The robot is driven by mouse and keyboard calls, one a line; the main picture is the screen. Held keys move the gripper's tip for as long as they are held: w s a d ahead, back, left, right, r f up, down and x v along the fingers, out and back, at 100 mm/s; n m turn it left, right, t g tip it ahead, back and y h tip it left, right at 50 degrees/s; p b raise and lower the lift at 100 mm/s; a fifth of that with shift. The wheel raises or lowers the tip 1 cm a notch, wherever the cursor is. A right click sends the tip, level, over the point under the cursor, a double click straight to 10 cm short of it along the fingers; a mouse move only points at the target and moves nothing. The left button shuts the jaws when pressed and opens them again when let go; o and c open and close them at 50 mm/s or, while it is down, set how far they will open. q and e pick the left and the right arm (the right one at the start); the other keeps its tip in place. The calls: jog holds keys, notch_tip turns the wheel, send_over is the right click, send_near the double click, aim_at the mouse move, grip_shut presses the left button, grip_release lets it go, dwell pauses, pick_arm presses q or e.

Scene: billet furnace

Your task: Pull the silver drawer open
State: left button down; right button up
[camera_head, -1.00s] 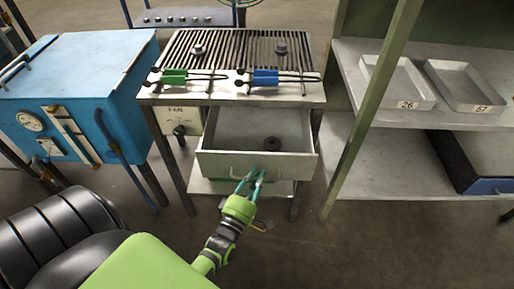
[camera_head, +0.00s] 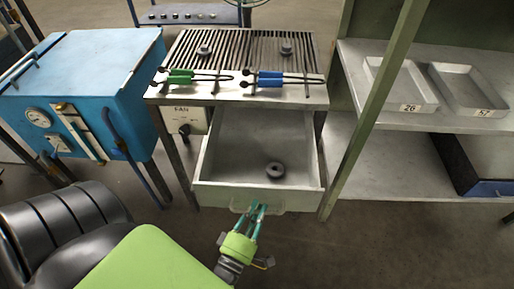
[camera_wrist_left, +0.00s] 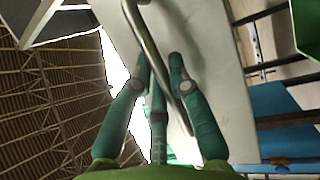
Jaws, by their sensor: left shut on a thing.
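The silver drawer (camera_head: 210,160) stands well open under the slatted bench (camera_head: 245,50). A dark ring-shaped part (camera_head: 275,170) lies on its floor. The bow handle (camera_head: 279,206) is on the drawer's front face. My left gripper (camera_head: 256,207) reaches up to the handle from below and is shut on it. In the left wrist view, the handle (camera_wrist_left: 146,35) runs between the green fingers (camera_wrist_left: 162,75), with the pale drawer front behind. My right gripper is not in view.
Green-handled tongs (camera_head: 182,76) and blue-handled tongs (camera_head: 270,79) lie on the bench's front edge. A blue cabinet (camera_head: 90,65) stands left. A shelf (camera_head: 440,115) with trays marked 26 (camera_head: 400,85) and 57 (camera_head: 465,88) stands right, behind a green post. The floor before the drawer is clear.

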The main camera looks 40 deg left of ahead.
pick_arm(q)
jog(key=c, duration=1.2)
grip_release()
jog(key=shift+o, duration=0.2)
jog(key=v, duration=1.2)
jog(key=shift+f, duration=0.15)
